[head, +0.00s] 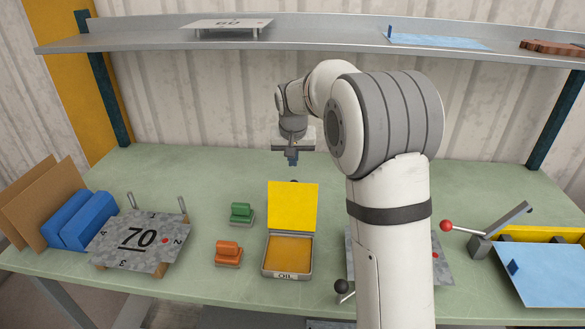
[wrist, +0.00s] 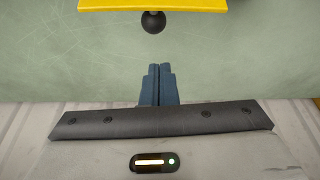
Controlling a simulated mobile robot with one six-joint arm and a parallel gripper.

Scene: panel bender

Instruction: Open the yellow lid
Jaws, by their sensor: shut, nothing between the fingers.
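The yellow lid (head: 292,207) stands raised, nearly upright, at the back edge of a small grey-rimmed box (head: 264,268). The box is open to view, with an orange-yellow inside and a label on its front. In the wrist view the edge of the yellow lid (wrist: 150,4) shows at the top, with a round black knob (wrist: 153,22) on it. My gripper (head: 292,161) is behind and above the lid, apart from it. In the wrist view its blue fingers (wrist: 160,69) are together and empty, with a gap between them and the knob.
Green (head: 241,213) and orange (head: 229,253) stamp-like blocks stand left of the box. A plate marked 70 (head: 140,240) and blue blocks (head: 78,220) are further left. A lever with a red ball (head: 446,226) is at right. A shelf (head: 330,45) runs above; the back table is clear.

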